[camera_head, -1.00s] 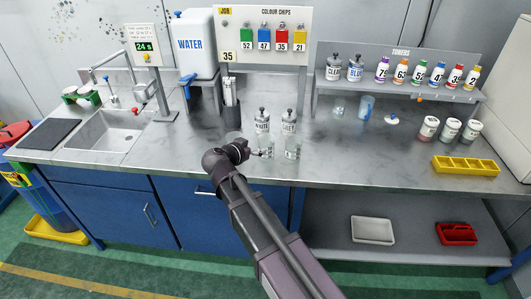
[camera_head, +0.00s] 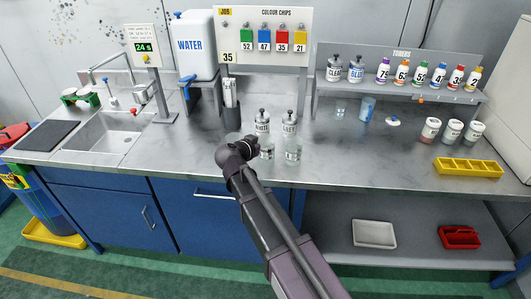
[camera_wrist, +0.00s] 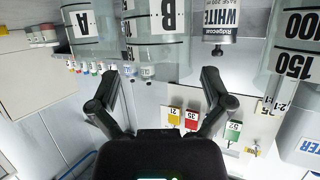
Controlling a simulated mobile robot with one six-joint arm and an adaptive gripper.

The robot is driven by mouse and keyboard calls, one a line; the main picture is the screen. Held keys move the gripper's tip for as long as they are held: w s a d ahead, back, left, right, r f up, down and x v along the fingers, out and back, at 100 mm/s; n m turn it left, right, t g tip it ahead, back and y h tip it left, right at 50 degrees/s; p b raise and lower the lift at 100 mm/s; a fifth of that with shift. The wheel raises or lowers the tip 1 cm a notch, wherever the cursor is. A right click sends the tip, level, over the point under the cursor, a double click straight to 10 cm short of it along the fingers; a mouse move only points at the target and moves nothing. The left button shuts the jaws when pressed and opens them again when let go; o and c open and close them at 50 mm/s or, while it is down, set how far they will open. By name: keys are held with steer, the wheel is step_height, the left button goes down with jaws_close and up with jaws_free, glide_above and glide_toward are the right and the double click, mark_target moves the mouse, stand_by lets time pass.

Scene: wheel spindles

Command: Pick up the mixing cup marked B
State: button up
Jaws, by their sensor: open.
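The mixing cup marked B (camera_wrist: 157,52) is a clear cylinder with black print, seen upside down at the top middle of the wrist view. The clear cup marked A (camera_wrist: 84,22) stands beside it. My gripper (camera_wrist: 160,80) is open and empty, its two fingers apart and pointing toward cup B, with cup B's lower picture edge near the gap. In the head view, two clear cups stand in front of the stoppered bottles; the left one (camera_head: 266,152) seems to be B, but its mark is unreadable. My arm hides the fingers there.
The WHITE bottle (camera_wrist: 214,22) stands close beside cup B, and a graduated clear cup (camera_wrist: 296,50) is at the right of the wrist view. A dark holder (camera_head: 232,118) stands behind my arm. The counter (camera_head: 350,165) right of the cups is clear, up to the yellow tray (camera_head: 468,168).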

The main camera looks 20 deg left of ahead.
mark_target(271, 140)
steer(key=shift+b+x, duration=0.4)
steer(key=shift+x, duration=1.15)
steer(key=c, duration=0.8)
